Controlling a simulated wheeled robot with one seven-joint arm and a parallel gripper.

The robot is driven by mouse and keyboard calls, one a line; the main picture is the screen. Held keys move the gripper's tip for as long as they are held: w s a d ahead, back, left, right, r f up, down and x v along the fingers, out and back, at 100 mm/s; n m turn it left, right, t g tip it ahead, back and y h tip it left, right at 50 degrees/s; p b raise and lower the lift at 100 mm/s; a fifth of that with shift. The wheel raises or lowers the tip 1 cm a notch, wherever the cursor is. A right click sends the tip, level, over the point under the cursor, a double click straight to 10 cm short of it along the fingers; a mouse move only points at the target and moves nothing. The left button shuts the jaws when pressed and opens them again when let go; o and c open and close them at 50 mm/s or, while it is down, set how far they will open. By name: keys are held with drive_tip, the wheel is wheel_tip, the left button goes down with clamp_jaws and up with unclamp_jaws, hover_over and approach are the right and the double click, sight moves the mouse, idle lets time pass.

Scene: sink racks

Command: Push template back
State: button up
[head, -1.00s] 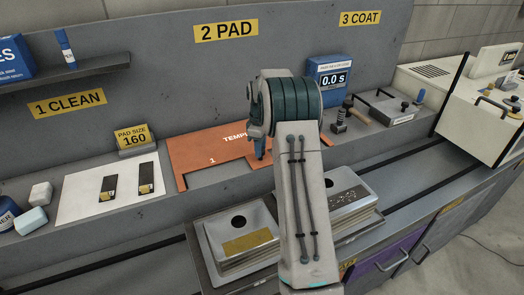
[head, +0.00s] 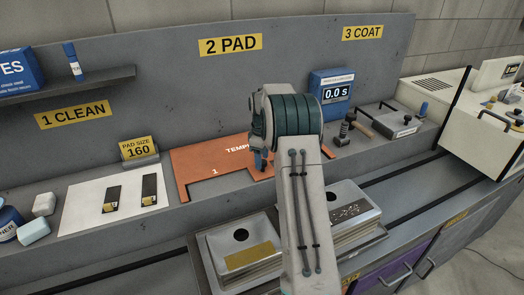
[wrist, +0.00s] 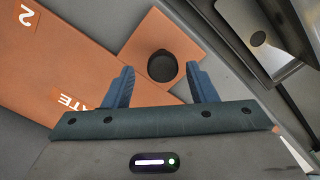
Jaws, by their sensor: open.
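The template is a flat orange plate (head: 205,164) with "TEMPL" and "1" showing, lying on the grey ledge behind the sinks. Its right part is hidden behind my arm in the head view. In the wrist view, the orange plate (wrist: 60,60) shows a "2" and the letters "ATE". A dark round knob (wrist: 163,66) stands on its narrower end. My gripper (wrist: 160,78) is open, with blue fingers apart on either side of the knob. No contact with the knob is visible. In the head view, one blue finger (head: 260,161) shows over the template.
Two sinks sit in front of the ledge, left (head: 242,236) and right (head: 344,205). A white sheet with two dark strips (head: 112,200) lies left of the template, near the pad size sign (head: 138,150). A blue timer (head: 333,95) and a tool (head: 345,130) stand to the right.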

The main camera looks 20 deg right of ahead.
wheel_tip(320, 180, up, 14)
drive_tip(key=b, duration=0.2)
drive_tip(key=shift+f, duration=0.15)
idle(0.4)
drive_tip(key=s+a+r+m+t, duration=0.1)
drive_tip(key=s+a+r+m, duration=0.15)
drive_tip(key=s+a, duration=0.5)
drive_tip(key=s+a+r+m+t, duration=0.15)
drive_tip(key=s+a+r, duration=0.3)
drive_tip(key=s, duration=0.55)
drive_tip(key=s+a+f+m, duration=0.2)
drive_tip(key=s+f, duration=0.2)
drive_tip(key=s, duration=0.5)
drive_tip(key=s+a+f+m+t, duration=0.1)
drive_tip(key=s+a+f+m, duration=0.2)
drive_tip(key=s, duration=0.7)
drive_tip(key=shift+f, duration=0.85)
